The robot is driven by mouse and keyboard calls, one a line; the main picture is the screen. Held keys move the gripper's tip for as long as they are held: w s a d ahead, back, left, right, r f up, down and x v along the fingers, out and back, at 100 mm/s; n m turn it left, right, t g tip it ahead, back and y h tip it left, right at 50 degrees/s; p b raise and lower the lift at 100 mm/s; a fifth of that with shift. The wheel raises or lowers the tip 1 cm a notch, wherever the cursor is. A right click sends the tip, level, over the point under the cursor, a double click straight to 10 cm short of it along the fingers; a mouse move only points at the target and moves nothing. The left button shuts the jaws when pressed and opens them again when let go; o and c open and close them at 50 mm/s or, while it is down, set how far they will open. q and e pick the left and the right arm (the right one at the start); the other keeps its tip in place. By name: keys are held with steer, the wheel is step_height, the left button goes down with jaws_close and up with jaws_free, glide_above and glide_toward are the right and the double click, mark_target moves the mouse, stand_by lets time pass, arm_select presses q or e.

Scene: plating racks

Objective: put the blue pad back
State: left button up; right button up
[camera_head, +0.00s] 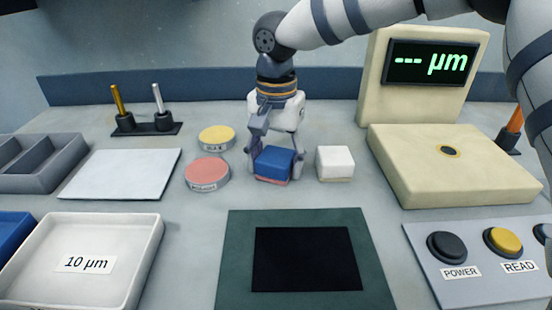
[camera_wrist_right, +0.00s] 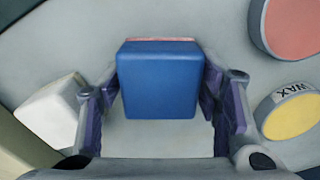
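The blue pad (camera_head: 273,163) is a small block with a blue body and a reddish underside, at the middle of the table. My right gripper (camera_head: 273,160) points down over it, one finger on each side. In the right wrist view the blue pad (camera_wrist_right: 161,80) fills the space between the fingertips (camera_wrist_right: 160,85), which appear to touch its sides. The pad looks to be at table level; a small gap beneath cannot be ruled out. A white pad (camera_head: 335,163) stands just right of it. My left gripper is not in view.
Pink (camera_head: 207,173) and yellow (camera_head: 216,137) round tins stand left of the gripper. A cream gauge (camera_head: 450,180) is right, with a button panel (camera_head: 440,290). A white tray (camera_head: 150,240) and grey rack (camera_head: 70,150) are left.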

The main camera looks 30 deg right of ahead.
mark_target(276, 155)
steer(key=shift+o, duration=0.2)
steer(key=shift+r, duration=0.15)
step_height(276, 155, up, 12)
stand_by(0.5)
